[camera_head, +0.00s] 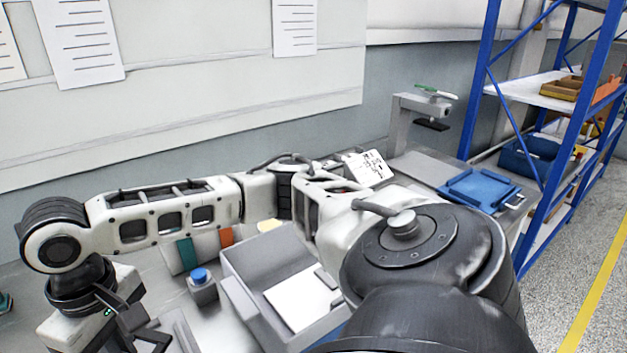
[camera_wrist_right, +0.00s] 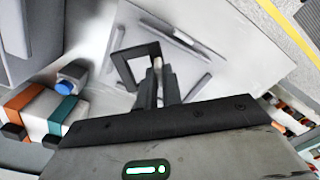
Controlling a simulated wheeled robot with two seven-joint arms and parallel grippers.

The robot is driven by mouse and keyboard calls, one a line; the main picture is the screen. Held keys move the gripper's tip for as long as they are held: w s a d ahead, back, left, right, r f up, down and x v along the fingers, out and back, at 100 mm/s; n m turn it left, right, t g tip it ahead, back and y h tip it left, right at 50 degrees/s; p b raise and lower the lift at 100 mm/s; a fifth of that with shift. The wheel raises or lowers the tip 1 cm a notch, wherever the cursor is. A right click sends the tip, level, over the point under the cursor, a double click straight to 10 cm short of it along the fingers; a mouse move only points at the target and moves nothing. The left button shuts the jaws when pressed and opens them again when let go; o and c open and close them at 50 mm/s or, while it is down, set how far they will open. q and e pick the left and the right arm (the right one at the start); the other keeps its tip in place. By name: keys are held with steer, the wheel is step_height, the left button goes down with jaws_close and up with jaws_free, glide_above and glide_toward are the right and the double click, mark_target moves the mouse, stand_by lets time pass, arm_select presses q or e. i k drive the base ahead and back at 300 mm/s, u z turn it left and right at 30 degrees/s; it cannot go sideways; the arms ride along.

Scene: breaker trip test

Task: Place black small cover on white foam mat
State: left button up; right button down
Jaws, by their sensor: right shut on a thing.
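My right gripper (camera_head: 132,322) is at the lower left of the head view, at the end of my arm that reaches across from the right. In the right wrist view the same gripper (camera_wrist_right: 158,78) is shut on the black small cover (camera_wrist_right: 124,53), a thin square frame with an open middle. The cover is tilted and held over a pale flat panel (camera_wrist_right: 215,45) with raised strips. This panel may be the white foam mat; I cannot tell for sure. I cannot tell whether the cover touches it. My left gripper is not in view.
A grey box (camera_head: 262,248) with a white sheet (camera_head: 303,296) stands right of the gripper. A blue-topped button block (camera_head: 201,284) and teal and orange striped pieces (camera_head: 187,253) stand near it. A blue tray (camera_head: 478,190) and blue shelving (camera_head: 480,75) are farther right.

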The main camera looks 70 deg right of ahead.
mark_target(297, 297)
steer(key=u, duration=1.55)
steer(key=k, duration=2.25)
steer(key=z, duration=0.9)
steer(key=i, duration=1)
steer(key=z, duration=0.05)
